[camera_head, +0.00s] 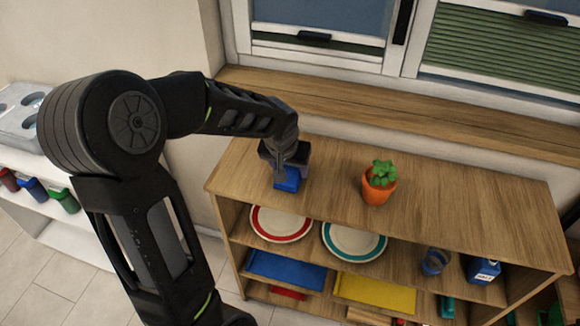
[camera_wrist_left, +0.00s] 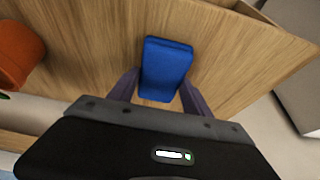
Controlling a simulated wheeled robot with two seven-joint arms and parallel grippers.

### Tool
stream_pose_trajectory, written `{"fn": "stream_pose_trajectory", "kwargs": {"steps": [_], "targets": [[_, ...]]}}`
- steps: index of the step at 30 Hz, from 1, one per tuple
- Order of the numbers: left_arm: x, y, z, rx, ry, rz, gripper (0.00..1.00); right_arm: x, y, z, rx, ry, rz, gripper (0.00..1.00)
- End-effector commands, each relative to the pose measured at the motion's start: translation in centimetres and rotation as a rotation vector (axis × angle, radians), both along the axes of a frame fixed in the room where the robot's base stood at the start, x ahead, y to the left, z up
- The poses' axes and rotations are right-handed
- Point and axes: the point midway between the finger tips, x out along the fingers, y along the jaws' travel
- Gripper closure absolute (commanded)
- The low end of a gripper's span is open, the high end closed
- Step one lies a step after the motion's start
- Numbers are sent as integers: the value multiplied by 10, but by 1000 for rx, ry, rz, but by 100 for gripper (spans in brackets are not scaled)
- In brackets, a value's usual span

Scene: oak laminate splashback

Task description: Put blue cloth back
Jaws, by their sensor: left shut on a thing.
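The blue cloth (camera_head: 287,180) is a small folded block at the left end of the wooden shelf unit's top (camera_head: 450,200). My left gripper (camera_head: 288,168) reaches down over it and is shut on it. In the left wrist view the blue cloth (camera_wrist_left: 166,68) sits between the two fingers (camera_wrist_left: 160,92), its far part sticking out over the wood. Whether it touches the top or is just above it, I cannot tell. My right gripper is not in view.
An orange pot with a green plant (camera_head: 379,183) stands right of the cloth. Below are a red-rimmed plate (camera_head: 280,223), a teal-rimmed plate (camera_head: 354,243), a flat blue item (camera_head: 286,269) and a flat yellow item (camera_head: 375,292). The top's right side is clear. A window is behind.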

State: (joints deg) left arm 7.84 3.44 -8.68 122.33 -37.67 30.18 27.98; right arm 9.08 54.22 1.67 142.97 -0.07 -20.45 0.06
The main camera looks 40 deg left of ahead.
Motion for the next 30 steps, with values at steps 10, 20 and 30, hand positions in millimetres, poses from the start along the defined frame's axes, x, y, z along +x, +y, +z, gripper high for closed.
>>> {"fn": "stream_pose_trajectory", "kwargs": {"steps": [10, 20, 30], "targets": [[0, 0, -4, 0, -1, 0, 82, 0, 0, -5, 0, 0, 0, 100], [0, 0, -2, 0, -1, 0, 21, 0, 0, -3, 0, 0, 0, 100], [0, 0, 3, 0, 0, 0, 21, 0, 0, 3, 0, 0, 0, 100]]}}
